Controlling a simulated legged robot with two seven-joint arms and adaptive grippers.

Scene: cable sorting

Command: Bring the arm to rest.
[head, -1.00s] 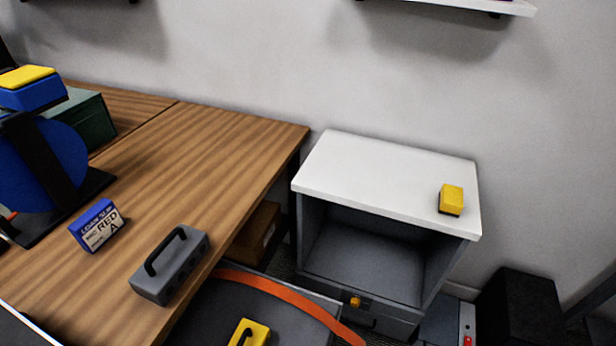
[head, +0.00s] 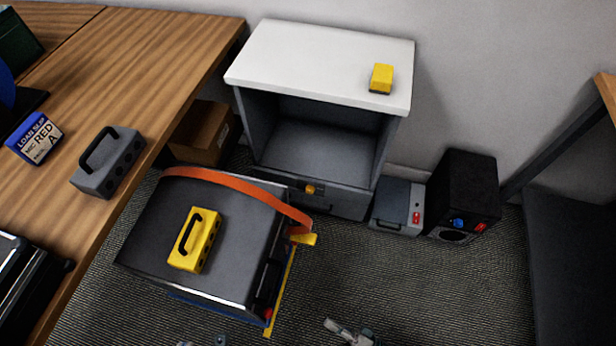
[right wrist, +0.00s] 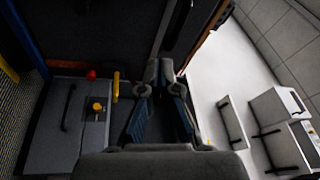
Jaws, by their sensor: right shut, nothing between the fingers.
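My right gripper (head: 332,325) shows at the bottom edge of the head view, low over the carpet side of the room and cut off by the frame. In the right wrist view its fingers (right wrist: 159,72) meet at the tips, shut with nothing between them. Small grey tips at the bottom edge of the head view, left of it, may be my left gripper (head: 203,342); too little shows to tell its state. The task names no other object.
A dark case with a yellow block (head: 196,240) and an orange strap (head: 235,183) stands near. Behind are a white-topped cabinet (head: 320,60), a grey box (head: 398,205) and a black box (head: 462,190). The wooden desk (head: 150,60) is left. Carpet (head: 430,290) is clear at lower right.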

